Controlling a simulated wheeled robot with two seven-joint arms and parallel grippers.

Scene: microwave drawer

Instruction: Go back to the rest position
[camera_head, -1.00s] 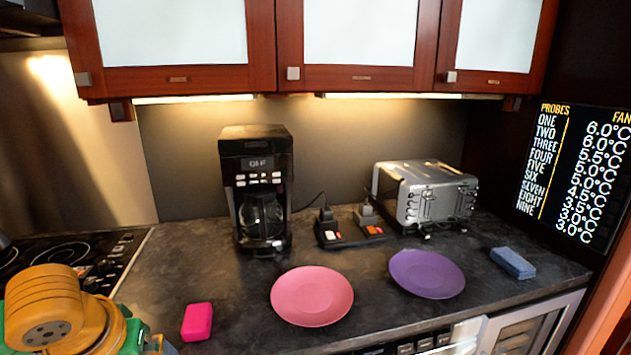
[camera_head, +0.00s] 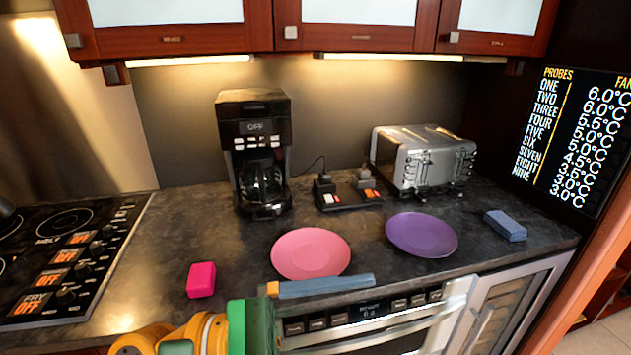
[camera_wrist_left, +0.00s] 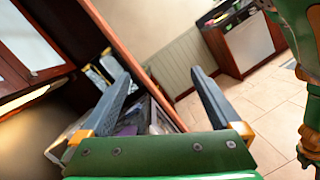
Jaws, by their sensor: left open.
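My left gripper (camera_head: 366,282) comes in from the bottom left of the head view, with a green and orange wrist and a grey-blue finger pointing right. The finger appears at the counter's front edge, just in front of the pink plate (camera_head: 311,254). In the left wrist view the two fingers of my left gripper (camera_wrist_left: 160,76) stand wide apart with nothing held between them. The built-in appliance (camera_head: 400,340) with a row of buttons and a display sits under the counter, partly covered by my arm. My right gripper is not in view.
The counter holds a pink block (camera_head: 201,280), a purple plate (camera_head: 422,235), a blue sponge (camera_head: 505,226), a black coffee maker (camera_head: 257,150) and a silver toaster (camera_head: 424,160). A cooktop (camera_head: 70,255) is at the left. Open tiled floor (camera_wrist_left: 270,120) shows in the left wrist view.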

